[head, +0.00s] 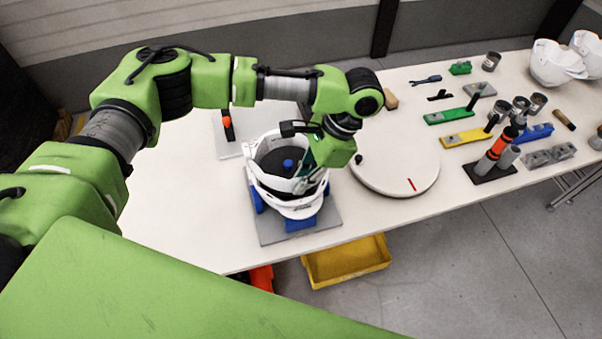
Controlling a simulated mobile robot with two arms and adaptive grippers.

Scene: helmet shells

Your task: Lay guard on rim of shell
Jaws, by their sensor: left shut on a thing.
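The white helmet shell (297,209) sits open side up in a fixture with blue supports (300,223) on a grey base plate (270,232). Its inside is dark, with a blue knob (288,164) in the middle. My left gripper (308,184) points down over the right part of the shell's rim. It is shut on what looks like the guard, a pale curved band (276,182) at the rim. My gripper and wrist hide part of the band and rim, so I cannot tell whether they touch all round. My right gripper is not in view.
A white round turntable (395,178) with a red mark stands just right of the fixture. Tools in green, yellow and blue holders and white shells (552,65) fill the table's right side. A yellow bin (345,262) is below the front edge.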

